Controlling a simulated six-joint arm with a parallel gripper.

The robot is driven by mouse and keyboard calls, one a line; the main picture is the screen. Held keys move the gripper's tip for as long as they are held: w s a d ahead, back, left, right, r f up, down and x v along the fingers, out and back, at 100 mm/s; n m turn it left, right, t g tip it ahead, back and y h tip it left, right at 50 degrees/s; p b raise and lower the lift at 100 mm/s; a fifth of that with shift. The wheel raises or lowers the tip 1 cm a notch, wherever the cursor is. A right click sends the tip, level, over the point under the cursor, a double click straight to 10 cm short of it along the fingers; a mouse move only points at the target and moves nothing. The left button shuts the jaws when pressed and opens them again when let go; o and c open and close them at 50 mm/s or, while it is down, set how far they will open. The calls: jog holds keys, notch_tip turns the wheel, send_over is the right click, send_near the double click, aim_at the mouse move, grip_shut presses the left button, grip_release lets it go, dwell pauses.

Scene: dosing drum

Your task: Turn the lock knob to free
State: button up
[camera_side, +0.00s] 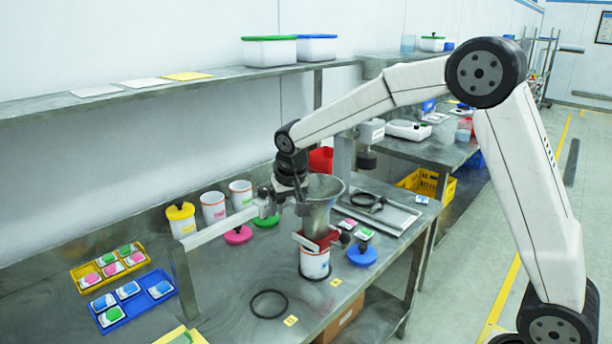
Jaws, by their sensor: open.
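A grey metal hopper (322,203) with a flared mouth stands over a white tub (315,263), with a red part (318,240) between them. A small dark knob (345,238) sticks out at the right of the red part; I cannot tell for sure whether it is the lock knob, and its setting is too small to read. My gripper (303,208) points down at the hopper's left side, close to its rim, and is open. Its fingers are dark and small, and I cannot tell whether they touch anything. A dark fitting (264,204) sits left of the gripper on a pale bracket (215,228).
Tubs (213,207) stand at the back left. A pink lid (238,235) and a blue lid (362,255) flank the hopper. A yellow tray (110,267) and a blue tray (132,300) hold small packs. A black ring (269,304) lies in front. A shelf (150,92) runs above.

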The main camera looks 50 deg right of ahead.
aim_at(263, 189)
jog(key=w+d+r+m+h, duration=0.1)
jog(key=w+r+m, duration=0.3)
jog(key=w, duration=0.7)
jog(key=shift+d+r+h, duration=0.4)
jog(key=shift+d+r, duration=0.2)
jog(key=shift+r, duration=0.05)
jog(key=shift+w, duration=0.1)
jog(key=shift+x, duration=3.95)
jog(key=shift+w, duration=0.1)
jog(key=shift+r, duration=0.1)
grip_shut()
